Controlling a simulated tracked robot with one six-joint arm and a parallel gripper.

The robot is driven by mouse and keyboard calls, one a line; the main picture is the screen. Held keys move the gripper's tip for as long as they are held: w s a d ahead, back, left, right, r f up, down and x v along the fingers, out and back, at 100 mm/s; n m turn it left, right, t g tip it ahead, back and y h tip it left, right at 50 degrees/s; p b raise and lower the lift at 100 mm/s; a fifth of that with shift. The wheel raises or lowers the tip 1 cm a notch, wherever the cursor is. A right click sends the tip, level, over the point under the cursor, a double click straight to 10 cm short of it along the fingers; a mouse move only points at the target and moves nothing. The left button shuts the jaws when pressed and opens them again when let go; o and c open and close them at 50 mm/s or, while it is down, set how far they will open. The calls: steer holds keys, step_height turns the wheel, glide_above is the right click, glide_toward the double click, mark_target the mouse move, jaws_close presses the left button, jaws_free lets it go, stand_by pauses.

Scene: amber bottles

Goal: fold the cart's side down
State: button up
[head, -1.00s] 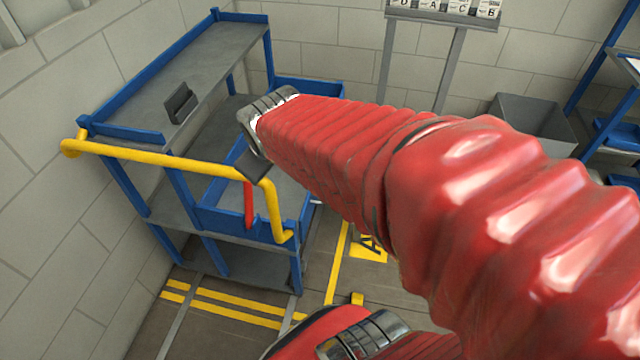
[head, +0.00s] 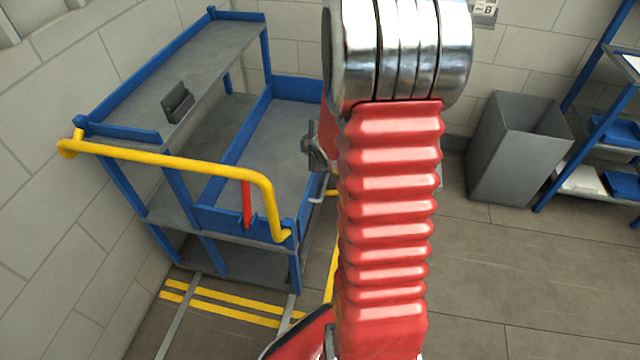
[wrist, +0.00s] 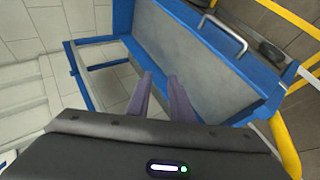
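The cart (head: 205,215) has a blue frame, grey shelves and a yellow push handle (head: 170,155). A red lever (head: 247,203) stands upright by its near end. A silver bar handle (wrist: 228,35) is on the cart's right long side (wrist: 240,75); part of it shows in the head view (head: 322,190) beside my arm. I cannot tell how far the side is folded. My gripper (head: 312,150) is by that side, mostly behind my red arm. In the wrist view its two fingers (wrist: 160,95) are apart with nothing between them, away from the bar handle.
A small dark holder (head: 177,102) sits on the cart's top shelf. A grey bin (head: 510,150) and a blue rack (head: 590,130) stand at the right. The floor (head: 500,270) right of my arm is clear. A block wall is close on the cart's left.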

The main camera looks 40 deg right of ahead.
steer(key=s+d+f+n+t, duration=0.1)
steer(key=d+f+n, duration=0.25)
steer(key=f, duration=0.45)
steer(key=n+t+y, duration=0.1)
steer(key=n+t, duration=0.2)
steer(key=t, duration=0.2)
glide_toward(323, 187)
steer(key=d+f+v, duration=0.1)
steer(key=v, duration=0.3)
steer(key=shift+a+f, duration=0.15)
steer(key=shift+a, duration=0.1)
steer(key=shift+w, duration=0.15)
steer(key=x, duration=1.3)
steer(key=shift+w, duration=0.45)
steer(key=shift+c, duration=0.4)
